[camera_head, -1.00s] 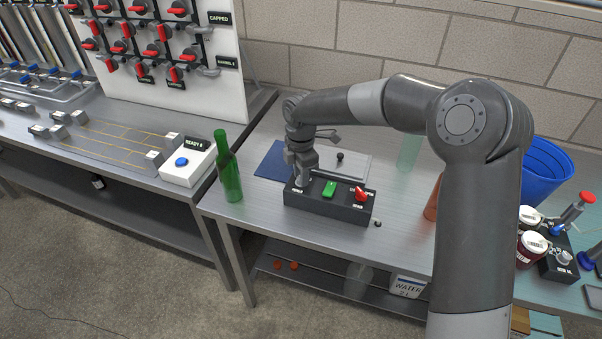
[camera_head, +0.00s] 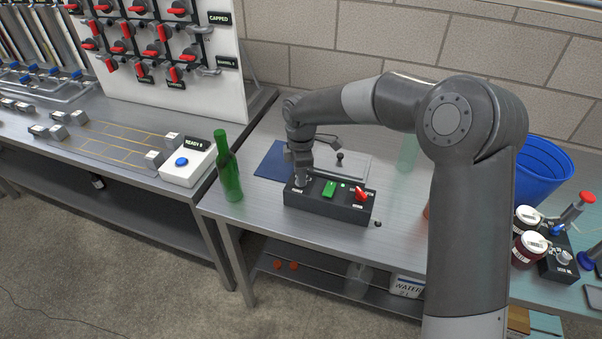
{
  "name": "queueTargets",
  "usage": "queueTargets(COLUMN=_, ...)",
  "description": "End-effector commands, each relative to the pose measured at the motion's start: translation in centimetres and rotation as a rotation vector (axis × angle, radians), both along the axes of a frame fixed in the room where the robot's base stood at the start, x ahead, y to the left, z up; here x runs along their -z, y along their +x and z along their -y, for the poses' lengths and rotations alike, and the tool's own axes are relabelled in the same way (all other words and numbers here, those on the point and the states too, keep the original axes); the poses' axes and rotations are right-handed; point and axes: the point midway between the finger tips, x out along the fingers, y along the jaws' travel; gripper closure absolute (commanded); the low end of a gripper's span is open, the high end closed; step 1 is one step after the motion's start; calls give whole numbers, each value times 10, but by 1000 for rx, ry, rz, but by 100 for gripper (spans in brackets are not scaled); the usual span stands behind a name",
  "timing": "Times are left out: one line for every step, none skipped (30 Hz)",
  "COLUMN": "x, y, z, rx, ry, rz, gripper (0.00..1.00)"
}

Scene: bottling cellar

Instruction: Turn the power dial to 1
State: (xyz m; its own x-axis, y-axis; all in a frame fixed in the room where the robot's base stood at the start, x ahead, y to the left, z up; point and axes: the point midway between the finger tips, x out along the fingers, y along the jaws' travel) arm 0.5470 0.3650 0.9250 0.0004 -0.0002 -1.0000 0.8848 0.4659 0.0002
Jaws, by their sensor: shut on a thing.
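A black control box (camera_head: 327,211) stands on the metal table. It carries a green rocker (camera_head: 329,188) in the middle and a red switch (camera_head: 361,194) at the right. A small green light (camera_head: 345,185) is lit between them. The power dial is at the box's left end, mostly hidden under my gripper. My gripper (camera_head: 302,181) points down there and is shut on the dial. The dial's pointer and its number marks are too small and covered to read.
A green bottle (camera_head: 229,172) stands left of the box. A blue mat (camera_head: 270,163) and a tray with a black knob (camera_head: 340,156) lie behind it. A white box with a blue button (camera_head: 182,161) is on the left bench. A blue bucket (camera_head: 543,171) stands at right.

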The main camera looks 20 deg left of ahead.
Motion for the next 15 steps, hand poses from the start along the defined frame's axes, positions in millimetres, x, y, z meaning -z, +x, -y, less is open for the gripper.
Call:
queueTargets(x=0, y=0, z=-1, rx=30, ry=1, rz=2, gripper=99)
queueTargets(x=0, y=0, z=-1, rx=48, ry=1, rz=2, gripper=99)
queueTargets(x=0, y=0, z=-1, rx=72, ry=1, rz=2, gripper=99)
queueTargets(x=0, y=0, z=-1, rx=89, ry=1, rz=2, gripper=99)
queueTargets(x=0, y=0, z=-1, rx=106, ry=1, rz=1, gripper=99)
queueTargets(x=0, y=0, z=-1, rx=126, ry=1, rz=0, gripper=99)
queueTargets(x=0, y=0, z=-1, rx=139, ry=1, rz=0, gripper=99)
queueTargets(x=0, y=0, z=-1, rx=152, ry=1, rz=0, gripper=99)
queueTargets(x=0, y=0, z=-1, rx=166, ry=1, rz=0, gripper=99)
queueTargets(x=0, y=0, z=-1, rx=176, ry=1, rz=0, gripper=99)
queueTargets(x=0, y=0, z=-1, rx=186, ry=1, rz=0, gripper=99)
queueTargets(x=0, y=0, z=-1, rx=196, ry=1, rz=0, gripper=99)
queueTargets(x=0, y=0, z=-1, rx=202, ry=1, rz=0, gripper=99)
queueTargets(x=0, y=0, z=-1, rx=207, ry=1, rz=0, gripper=99)
queueTargets(x=0, y=0, z=-1, rx=214, ry=1, rz=0, gripper=99)
